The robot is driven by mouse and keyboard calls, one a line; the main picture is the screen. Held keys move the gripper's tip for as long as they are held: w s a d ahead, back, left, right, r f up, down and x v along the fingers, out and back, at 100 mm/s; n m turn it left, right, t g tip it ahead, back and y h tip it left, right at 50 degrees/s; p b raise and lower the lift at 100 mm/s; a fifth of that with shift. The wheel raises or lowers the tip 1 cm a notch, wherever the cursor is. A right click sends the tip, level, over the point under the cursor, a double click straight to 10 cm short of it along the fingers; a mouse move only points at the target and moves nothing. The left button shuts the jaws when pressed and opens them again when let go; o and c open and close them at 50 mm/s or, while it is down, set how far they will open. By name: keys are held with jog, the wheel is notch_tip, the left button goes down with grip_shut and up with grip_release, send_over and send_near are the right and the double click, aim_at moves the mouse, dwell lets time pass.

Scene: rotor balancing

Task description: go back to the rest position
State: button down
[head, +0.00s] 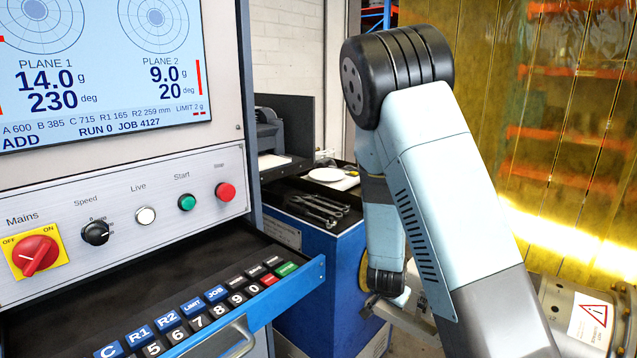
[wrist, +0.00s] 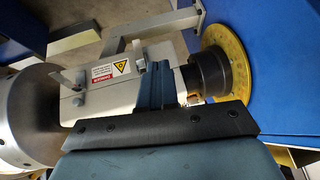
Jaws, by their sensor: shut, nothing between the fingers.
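My arm rises at the right of the head view, its elbow up and its forearm folding down behind the upper link. My gripper (wrist: 157,78) shows in the wrist view, its two blue fingers together with nothing between them. A black coupling (wrist: 207,74) and a yellow-rimmed disc (wrist: 238,68) lie to the right of the fingers, and a steel cylinder (wrist: 22,115) lies to the left. In the head view the fingertips cannot be made out clearly.
A balancing console with a screen (head: 105,70) stands at left, reading 14.0 g at 230 deg and 9.0 g at 20 deg. Its key drawer (head: 285,290) juts out. A blue cabinet (head: 325,265) with spanners (head: 318,207) on top stands behind. A yellow translucent curtain (head: 560,120) hangs at right.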

jog(key=s+a+r+n+y, duration=0.15)
jog(key=s+r, duration=0.25)
jog(key=r, duration=0.7)
jog(key=s+r+n+y, duration=0.3)
jog(key=s+r, duration=0.1)
jog(key=r, duration=0.7)
jog(key=s+d+r+n, duration=0.2)
jog(key=s+r, duration=0.4)
jog(key=s, duration=0.3)
jog(key=s+d+r+n+h, duration=0.1)
jog(key=s+d+r, duration=0.1)
jog(key=s+r, duration=0.5)
jog(key=s, duration=0.3)
jog(key=shift+s+d+r+n, duration=0.15)
jog(key=shift+d+n, duration=0.1)
jog(key=shift+n, duration=0.1)
jog(key=shift+h, duration=0.25)
